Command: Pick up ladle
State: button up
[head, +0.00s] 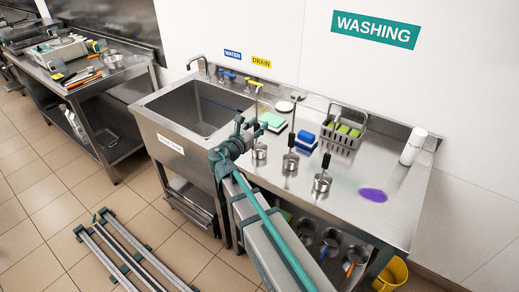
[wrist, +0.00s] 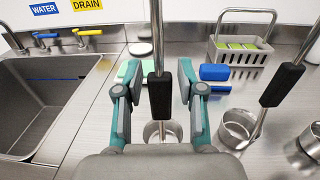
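Three steel ladles with upright black-gripped handles stand on the steel counter: the left ladle (head: 259,152), the middle ladle (head: 290,160) and the right ladle (head: 322,183). My gripper (head: 251,127) is at the left ladle's handle. In the wrist view my gripper (wrist: 158,88) is open, its two teal-and-grey fingers on either side of the left ladle's black grip (wrist: 160,96), with gaps to both sides. That ladle's cup (wrist: 153,131) shows lower down, partly hidden by my gripper body. The middle ladle (wrist: 237,126) stands to the right.
The sink (head: 195,108) is left of the ladles. A white bottle (head: 413,146) and a purple cloth (head: 373,195) are to the right, with bare counter between.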

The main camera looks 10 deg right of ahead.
grip_shut()
